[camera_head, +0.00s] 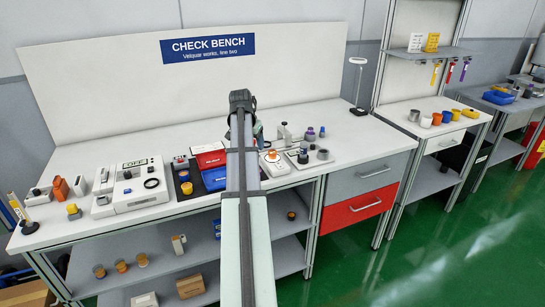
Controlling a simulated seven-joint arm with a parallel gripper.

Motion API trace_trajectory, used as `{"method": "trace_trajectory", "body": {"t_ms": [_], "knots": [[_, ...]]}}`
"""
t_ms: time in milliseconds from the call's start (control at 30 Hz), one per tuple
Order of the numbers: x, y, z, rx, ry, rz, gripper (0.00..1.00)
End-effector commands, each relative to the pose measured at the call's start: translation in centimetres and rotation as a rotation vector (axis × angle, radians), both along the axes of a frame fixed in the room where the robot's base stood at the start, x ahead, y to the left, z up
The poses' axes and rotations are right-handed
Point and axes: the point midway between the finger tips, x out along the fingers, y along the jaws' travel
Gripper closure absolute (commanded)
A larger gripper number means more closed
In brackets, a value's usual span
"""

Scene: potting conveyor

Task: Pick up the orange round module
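Several small round pieces with orange on them are in view, and I cannot tell for sure which is the orange round module. One with an orange top (272,155) stands on a white device on the bench, just right of my arm. Another orange-yellow one (187,188) stands on a dark strip left of the arm. Others with orange tops (121,265) are on the lower shelf. My arm reaches up over the bench from the bottom middle. What may be my gripper (258,130) is a small dark shape behind the arm; its fingers cannot be made out.
A white tester (130,185), a red and blue box (211,167) and small devices crowd the white bench (110,150). A grey and a red drawer (352,208) are at its right end. Cups (446,116) stand on a side table. The green floor at right is clear.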

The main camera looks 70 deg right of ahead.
Motion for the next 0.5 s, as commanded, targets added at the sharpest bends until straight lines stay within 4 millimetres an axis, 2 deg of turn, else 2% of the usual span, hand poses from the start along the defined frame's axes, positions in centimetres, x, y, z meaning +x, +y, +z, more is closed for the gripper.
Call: {"method": "trace_trajectory", "body": {"t_ms": [33,100,267,367,500], "knots": [[-1.1,-2.0,1.1,-0.008,0.011,0.008,0.31],[-2.3,-3.4,2.0,-0.015,0.026,0.026,0.31],[-4.0,-5.1,3.0,-0.023,0.046,0.049,0.31],[-4.3,-5.6,2.5,-0.025,0.050,0.053,0.31],[-4.3,-6.3,0.5,-0.023,0.051,0.054,0.31]]}}
